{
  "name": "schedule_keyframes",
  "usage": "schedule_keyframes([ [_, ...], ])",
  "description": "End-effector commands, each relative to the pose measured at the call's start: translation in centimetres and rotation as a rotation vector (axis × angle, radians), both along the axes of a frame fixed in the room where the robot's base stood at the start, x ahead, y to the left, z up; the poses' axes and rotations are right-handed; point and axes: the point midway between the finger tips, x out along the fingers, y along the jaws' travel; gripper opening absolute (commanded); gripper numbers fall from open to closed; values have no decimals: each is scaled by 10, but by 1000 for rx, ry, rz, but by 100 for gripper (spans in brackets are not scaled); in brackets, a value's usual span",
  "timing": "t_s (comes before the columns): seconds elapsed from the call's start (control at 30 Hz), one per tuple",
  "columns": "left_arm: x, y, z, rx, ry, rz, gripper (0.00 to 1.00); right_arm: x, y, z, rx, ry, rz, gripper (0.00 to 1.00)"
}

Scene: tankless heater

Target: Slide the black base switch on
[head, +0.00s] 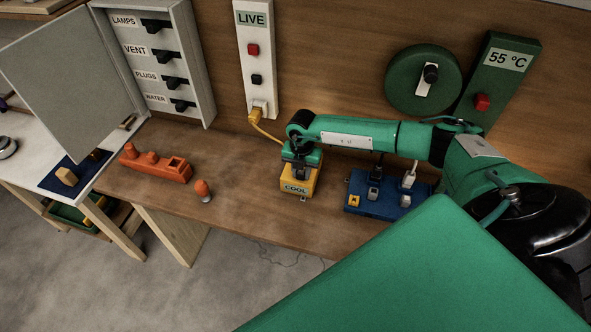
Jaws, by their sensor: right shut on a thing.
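A yellow box labelled COOL (296,188) stands on the wooden bench, with a yellow cable running from behind it to the LIVE strip. My right gripper (300,170) points down onto the top of this box. It is shut on a small dark part there, mostly hidden by the fingers. I cannot tell whether this part is the black base switch, or how far it is slid. My left gripper is not in view.
The LIVE strip (254,62) has a red and a black button. A blue block with several sockets (372,207) lies under my right arm. An open switch cabinet (196,47) stands behind.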

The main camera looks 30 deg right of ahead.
Motion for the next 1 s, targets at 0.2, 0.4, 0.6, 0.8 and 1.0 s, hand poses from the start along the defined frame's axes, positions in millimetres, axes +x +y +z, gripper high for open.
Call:
schedule_keyframes([
  [0.2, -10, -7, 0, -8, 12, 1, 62, -4, -5, -1, -5, 6, -2, 0],
  [0.4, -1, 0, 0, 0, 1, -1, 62, -4, -5, -1, -5, 5, -2, 49],
  [0.6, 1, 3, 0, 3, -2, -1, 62, -3, -3, 0, -3, 2, -1, 49],
  [0.8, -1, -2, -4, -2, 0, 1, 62, -2, -3, 6, -1, 0, 0, 49],
  [1.0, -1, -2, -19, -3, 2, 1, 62, -2, -5, 40, -1, -3, -1, 49],
])
